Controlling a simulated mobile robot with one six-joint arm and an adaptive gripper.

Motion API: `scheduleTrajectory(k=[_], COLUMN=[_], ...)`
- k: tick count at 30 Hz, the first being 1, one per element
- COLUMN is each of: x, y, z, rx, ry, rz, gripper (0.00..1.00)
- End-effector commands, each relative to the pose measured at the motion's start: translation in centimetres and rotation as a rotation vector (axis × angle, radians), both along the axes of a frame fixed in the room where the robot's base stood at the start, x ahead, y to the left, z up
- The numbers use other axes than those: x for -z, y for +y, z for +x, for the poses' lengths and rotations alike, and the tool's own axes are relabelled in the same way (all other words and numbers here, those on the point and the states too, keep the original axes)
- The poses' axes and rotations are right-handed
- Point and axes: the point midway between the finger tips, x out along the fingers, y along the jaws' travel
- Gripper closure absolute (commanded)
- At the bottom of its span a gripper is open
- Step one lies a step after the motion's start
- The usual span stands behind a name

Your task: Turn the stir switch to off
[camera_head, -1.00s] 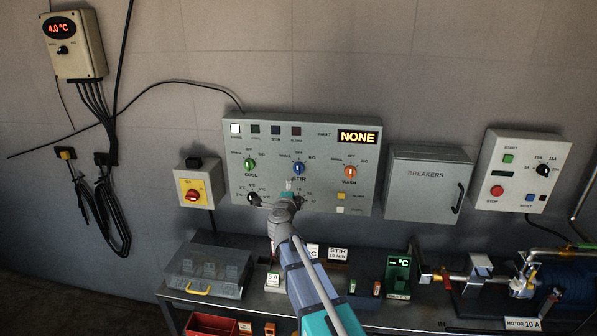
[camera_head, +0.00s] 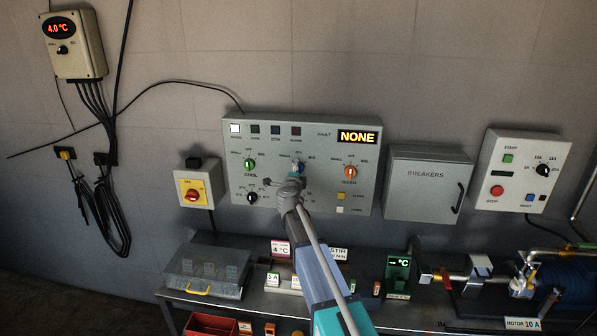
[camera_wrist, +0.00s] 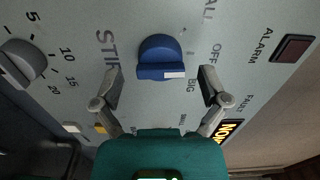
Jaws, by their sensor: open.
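The blue stir switch (camera_head: 298,170) is the middle knob on the grey control panel, partly hidden by my gripper in the head view. In the wrist view the blue knob (camera_wrist: 158,55) has a bar handle with a white mark towards its right end. The mark faces the side with the OFF (camera_wrist: 215,55) and BIG labels; I cannot tell exactly which it meets. My gripper (camera_wrist: 161,87) is open, one finger to each side of the knob and slightly below it in the wrist view, with gaps on both sides.
The green cool knob (camera_head: 250,164) and orange wash knob (camera_head: 350,171) flank the switch. A black dial (camera_head: 252,197) is lower left. The fault display (camera_head: 357,137) reads NONE. The breakers box (camera_head: 428,184) is right of the panel. A bench (camera_head: 270,303) with several items lies below.

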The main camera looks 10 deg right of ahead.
Motion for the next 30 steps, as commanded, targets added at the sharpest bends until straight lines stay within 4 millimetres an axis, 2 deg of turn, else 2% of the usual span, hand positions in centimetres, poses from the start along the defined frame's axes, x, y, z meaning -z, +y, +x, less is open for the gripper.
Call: scheduleTrajectory(k=[6,16,27,29,30], x=[0.0,0.0,0.0,0.0,0.0], y=[-0.35,-0.38,-0.4,-0.41,-0.41], z=[1.17,1.19,1.2,1.19,1.19], rx=[0.0,0.0,0.0,0.0,0.0], ry=[0.0,0.0,0.0,0.0,0.0], rz=[0.0,0.0,0.0,0.0,0.0], gripper=[0.06,0.08,0.77,0.87,0.87])
